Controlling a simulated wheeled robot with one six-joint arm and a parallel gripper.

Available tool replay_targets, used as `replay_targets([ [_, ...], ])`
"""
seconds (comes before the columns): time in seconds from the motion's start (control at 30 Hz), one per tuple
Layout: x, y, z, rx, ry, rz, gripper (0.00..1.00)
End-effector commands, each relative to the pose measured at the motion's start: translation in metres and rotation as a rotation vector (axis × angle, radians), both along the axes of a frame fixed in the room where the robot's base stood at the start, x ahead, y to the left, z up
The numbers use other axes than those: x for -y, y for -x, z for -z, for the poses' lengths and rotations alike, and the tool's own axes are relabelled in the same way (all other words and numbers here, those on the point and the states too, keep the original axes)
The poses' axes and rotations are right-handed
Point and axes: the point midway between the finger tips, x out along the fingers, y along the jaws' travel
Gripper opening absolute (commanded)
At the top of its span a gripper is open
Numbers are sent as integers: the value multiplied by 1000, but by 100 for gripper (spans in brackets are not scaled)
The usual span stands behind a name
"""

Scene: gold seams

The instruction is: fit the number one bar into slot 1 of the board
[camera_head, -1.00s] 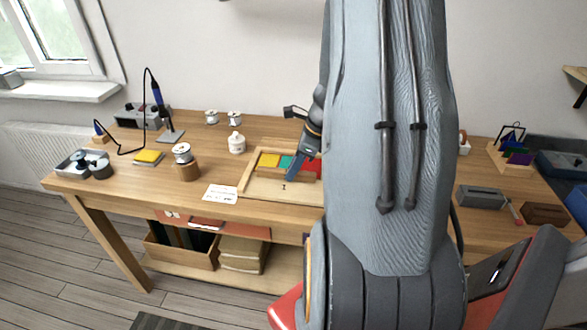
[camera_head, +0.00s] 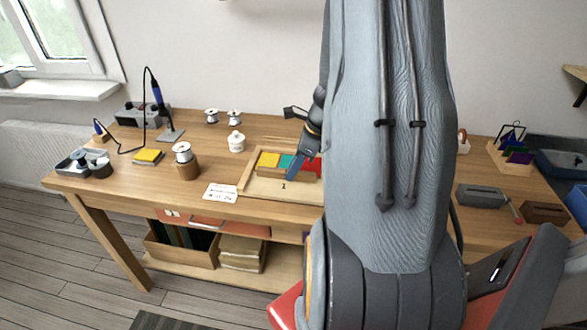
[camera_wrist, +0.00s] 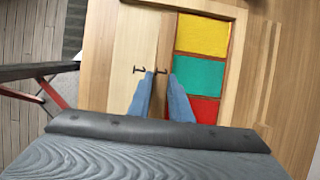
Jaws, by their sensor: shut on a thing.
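The board (camera_head: 243,184) is a pale wooden tray on the table, partly hidden behind my arm in the head view. In the wrist view, the board (camera_wrist: 126,45) has a bare pale strip with a small dark 1-like mark. The number one bar (camera_wrist: 165,42) is a narrow tan wooden strip with a similar dark mark, beside the coloured tiles. My gripper (camera_wrist: 161,74) is shut on the bar; its blue fingers lie either side of it. In the head view, my gripper (camera_head: 291,175) reaches down over the board. Whether the bar sits in slot 1 or above it cannot be told.
Yellow (camera_wrist: 203,36), green (camera_wrist: 200,81) and red (camera_wrist: 196,109) tiles fill the board beside the bar. A white card (camera_head: 220,192) lies left of the board. A spool on a wooden stand (camera_head: 186,165) and a white jar (camera_head: 236,142) stand nearby.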

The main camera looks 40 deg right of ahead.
Motion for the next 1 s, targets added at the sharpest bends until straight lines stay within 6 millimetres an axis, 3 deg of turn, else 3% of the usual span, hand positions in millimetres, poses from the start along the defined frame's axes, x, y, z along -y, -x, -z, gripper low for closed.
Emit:
replay_targets([
  [0.23,0,0,1,0,0,0,0],
  [0.27,0,0,1,0,0,0,20],
  [0.4,0,0,1,1,1,0,40],
  [0.73,0,0,1,0,1,1,40],
  [0.83,1,0,1,0,1,1,57],
  [1.0,1,0,2,0,1,1,57],
])
